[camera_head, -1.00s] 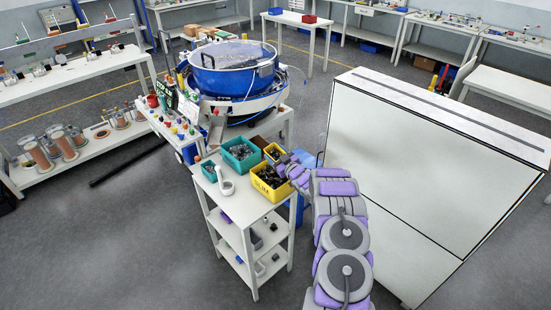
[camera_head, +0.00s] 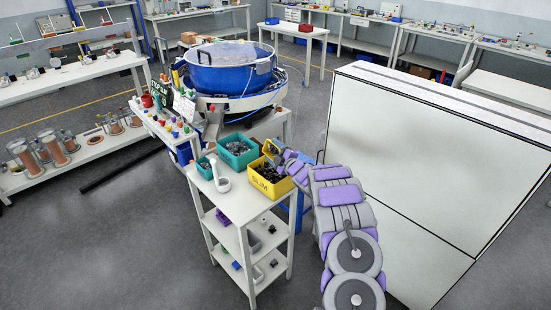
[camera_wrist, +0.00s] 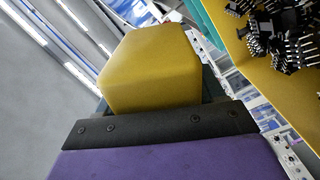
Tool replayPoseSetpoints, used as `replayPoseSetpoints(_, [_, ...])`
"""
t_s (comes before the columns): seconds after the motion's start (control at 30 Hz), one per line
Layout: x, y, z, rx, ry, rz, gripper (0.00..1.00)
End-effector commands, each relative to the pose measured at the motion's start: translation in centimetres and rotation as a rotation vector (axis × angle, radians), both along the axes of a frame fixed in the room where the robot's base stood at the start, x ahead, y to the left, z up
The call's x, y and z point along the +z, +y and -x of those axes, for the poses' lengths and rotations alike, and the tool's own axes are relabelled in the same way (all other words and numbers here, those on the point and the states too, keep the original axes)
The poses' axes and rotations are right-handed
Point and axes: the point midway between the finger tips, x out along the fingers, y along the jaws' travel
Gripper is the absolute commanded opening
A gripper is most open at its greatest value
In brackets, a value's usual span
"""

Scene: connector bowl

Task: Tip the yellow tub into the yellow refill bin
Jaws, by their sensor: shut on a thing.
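The small yellow tub (camera_head: 271,147) is held by my gripper (camera_head: 278,155) at the back edge of the yellow refill bin. My gripper is shut on it. The tub's smooth yellow outside (camera_wrist: 150,68) fills the middle of the wrist view, and its inside is hidden there. The yellow refill bin (camera_head: 263,188), marked SLIM, stands on the white cart and holds dark connectors. Its yellow wall (camera_wrist: 258,82) and several black pin connectors show at the right of the wrist view. The fingertips are mostly hidden.
A larger teal bin (camera_head: 238,163) with grey parts and a small teal bin (camera_head: 205,170) stand beside the yellow bin, with a white curved holder (camera_head: 222,184). The blue bowl feeder (camera_head: 228,78) stands behind. A tall white panel (camera_head: 430,160) rises right of my arm.

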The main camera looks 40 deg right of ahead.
Motion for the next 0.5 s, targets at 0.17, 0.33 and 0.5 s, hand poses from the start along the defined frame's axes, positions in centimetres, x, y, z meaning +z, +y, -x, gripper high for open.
replayPoseSetpoints(0.17, [-0.53,-0.48,-0.02,-0.001,0.004,0.084,0.36])
replayPoseSetpoints(0.33, [-0.47,-0.77,-0.01,0.0,0.007,0.16,0.36])
replayPoseSetpoints(0.5, [-0.38,-0.73,0.0,0.0,0.011,0.218,0.36])
